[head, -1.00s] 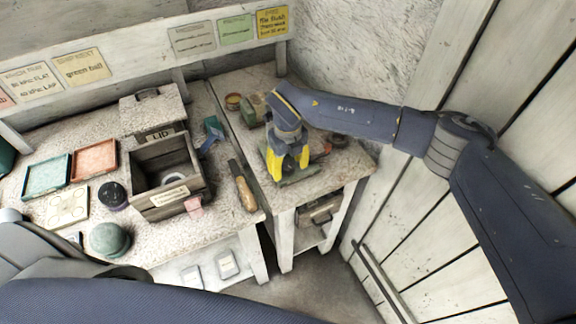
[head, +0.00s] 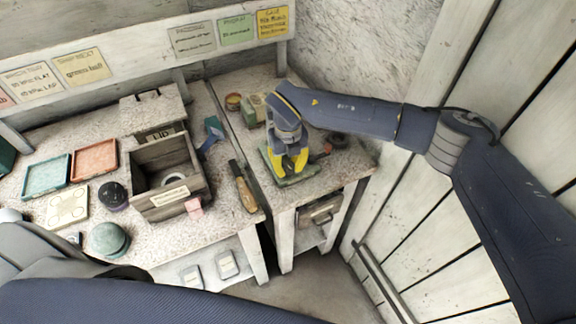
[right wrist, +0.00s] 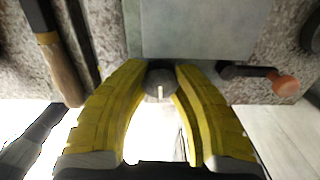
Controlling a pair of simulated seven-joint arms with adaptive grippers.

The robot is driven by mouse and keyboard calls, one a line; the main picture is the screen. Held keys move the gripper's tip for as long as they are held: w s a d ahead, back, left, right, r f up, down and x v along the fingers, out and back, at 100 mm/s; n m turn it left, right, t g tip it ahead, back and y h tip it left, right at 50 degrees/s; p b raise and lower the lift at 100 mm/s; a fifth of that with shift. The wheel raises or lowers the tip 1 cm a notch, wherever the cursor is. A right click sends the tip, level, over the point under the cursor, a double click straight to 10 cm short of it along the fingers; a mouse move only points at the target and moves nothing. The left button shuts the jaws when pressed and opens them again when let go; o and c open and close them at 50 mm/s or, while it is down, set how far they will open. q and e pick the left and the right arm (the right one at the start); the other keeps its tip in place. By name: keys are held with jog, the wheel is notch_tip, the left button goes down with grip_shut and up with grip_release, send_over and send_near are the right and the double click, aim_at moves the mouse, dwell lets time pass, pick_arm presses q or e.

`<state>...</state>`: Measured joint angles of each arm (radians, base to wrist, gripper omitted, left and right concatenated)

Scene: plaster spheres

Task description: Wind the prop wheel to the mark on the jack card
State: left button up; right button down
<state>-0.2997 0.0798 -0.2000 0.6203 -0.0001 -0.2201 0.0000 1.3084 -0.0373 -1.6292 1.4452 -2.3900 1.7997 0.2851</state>
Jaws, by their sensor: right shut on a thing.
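My right gripper (head: 289,166) points down over a flat grey-green plate or box (head: 300,180) on the right-hand bench. In the right wrist view its yellow fingers (right wrist: 160,78) are shut on a dark round knob (right wrist: 160,88), which looks like the prop wheel. A short pale line shows on the knob's face. The head view hides the knob behind the gripper. Several cards are fixed to the back board, among them a yellow one (head: 272,22) at the right end. Their writing is too small to read surely, so I cannot tell which is the jack card. My left gripper is out of view.
A small crank with an orange-brown knob (right wrist: 284,86) lies beside the plate. A wooden-handled tool (head: 244,188) lies at the gap between the benches. An open wooden box (head: 168,176) stands on the left bench. A plank wall (head: 420,230) borders the right.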

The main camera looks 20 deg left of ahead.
aim_at(288, 166)
jog(key=shift+s+m, duration=0.1)
jog(key=shift+m, duration=0.3)
jog(key=c, duration=0.9)
grip_release()
jog(key=shift+r, duration=6)
